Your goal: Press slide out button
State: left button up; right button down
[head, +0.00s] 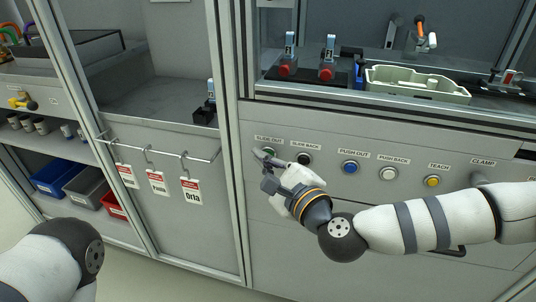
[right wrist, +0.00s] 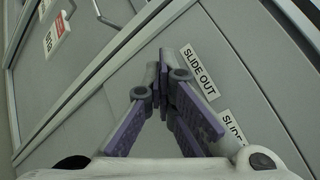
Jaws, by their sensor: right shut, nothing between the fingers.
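The "SLIDE OUT" label (head: 268,139) is on the grey panel, at the left end of a row of buttons. The slide out button under it is mostly covered by my right gripper (head: 264,156), with a little green showing at its edge. My right gripper is shut and empty, its fingertips at that button; I cannot tell whether they touch it. In the right wrist view the shut fingers (right wrist: 165,72) point at the panel beside the "SLIDE OUT" label (right wrist: 199,73), and the button is hidden behind them. My left gripper is out of view.
To the right are the black slide back button (head: 304,158), blue push out button (head: 350,167), white push back button (head: 389,173) and yellow teach button (head: 432,181). A hook rail (head: 160,154) with tags hangs at left. A pale green tray (head: 418,86) lies above the panel.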

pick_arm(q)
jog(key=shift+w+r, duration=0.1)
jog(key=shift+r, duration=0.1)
pick_arm(e)
jog(key=shift+s+a, duration=0.25)
jog(key=shift+s, duration=0.5)
pick_arm(q)
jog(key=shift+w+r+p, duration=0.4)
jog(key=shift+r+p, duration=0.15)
jog(key=shift+p, duration=0.25)
pick_arm(e)
jog(key=s, duration=0.1)
jog(key=s+a, duration=0.1)
jog(key=s, duration=0.2)
jog(key=shift+s+a, duration=0.25)
jog(key=shift+s, duration=0.15)
